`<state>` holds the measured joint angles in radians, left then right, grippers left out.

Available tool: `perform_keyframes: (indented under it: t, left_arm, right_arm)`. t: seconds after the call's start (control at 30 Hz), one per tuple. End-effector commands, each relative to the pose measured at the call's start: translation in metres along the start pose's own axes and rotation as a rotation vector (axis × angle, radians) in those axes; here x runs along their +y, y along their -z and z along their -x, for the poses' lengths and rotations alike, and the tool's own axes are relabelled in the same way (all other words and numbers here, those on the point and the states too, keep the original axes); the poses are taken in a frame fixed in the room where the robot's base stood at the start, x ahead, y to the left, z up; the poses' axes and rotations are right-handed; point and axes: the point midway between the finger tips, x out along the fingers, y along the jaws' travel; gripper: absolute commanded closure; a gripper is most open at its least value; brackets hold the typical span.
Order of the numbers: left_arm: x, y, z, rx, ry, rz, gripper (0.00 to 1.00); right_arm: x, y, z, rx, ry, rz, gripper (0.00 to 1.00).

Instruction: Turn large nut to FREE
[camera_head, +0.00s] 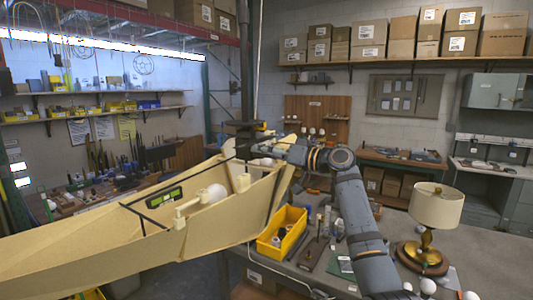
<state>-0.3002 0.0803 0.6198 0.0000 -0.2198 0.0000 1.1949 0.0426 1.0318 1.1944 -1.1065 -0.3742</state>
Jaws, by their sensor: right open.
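My right gripper (246,151) is at the upper rim of a large cream-coloured, trough-like part (130,240), with its arm reaching in from the lower right. The gripper is open, but its fingers are small and dark here. The large part holds a white ball (217,193), a pale block-like piece (190,207), dark rods and a green-marked label (165,196). I cannot make out a large nut or a FREE mark; either may be hidden or too small. Whether the gripper touches the large part I cannot tell. My left gripper is not in view.
A yellow bin (283,236) with small parts stands on the grey workbench (490,262). A lamp with a cream shade (436,205) and brass stem stands at the right. Small tools lie between them. Shelves with cardboard boxes (368,33) line the back wall.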

Motion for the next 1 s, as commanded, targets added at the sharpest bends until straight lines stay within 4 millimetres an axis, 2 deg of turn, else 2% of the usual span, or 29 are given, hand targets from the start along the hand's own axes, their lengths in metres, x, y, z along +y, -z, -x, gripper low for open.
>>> perform_keyframes:
  t: [0.17,0.4,0.6,0.77,1.0]
  left_arm:
    - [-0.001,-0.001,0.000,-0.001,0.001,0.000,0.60]
    - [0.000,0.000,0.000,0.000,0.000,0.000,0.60]
    - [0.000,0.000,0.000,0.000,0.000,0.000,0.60]
    - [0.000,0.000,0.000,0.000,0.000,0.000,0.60]
    - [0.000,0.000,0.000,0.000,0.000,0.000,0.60]
  right_arm:
    - [0.002,0.000,0.015,0.002,-0.003,0.002,0.34]
    - [0.002,0.000,0.072,0.000,-0.005,0.003,0.34]
    - [0.001,0.000,0.109,0.000,-0.003,0.002,0.34]
    - [0.001,0.000,0.120,0.000,-0.001,0.000,0.34]
    - [0.000,0.000,0.120,0.000,0.000,-0.001,0.34]
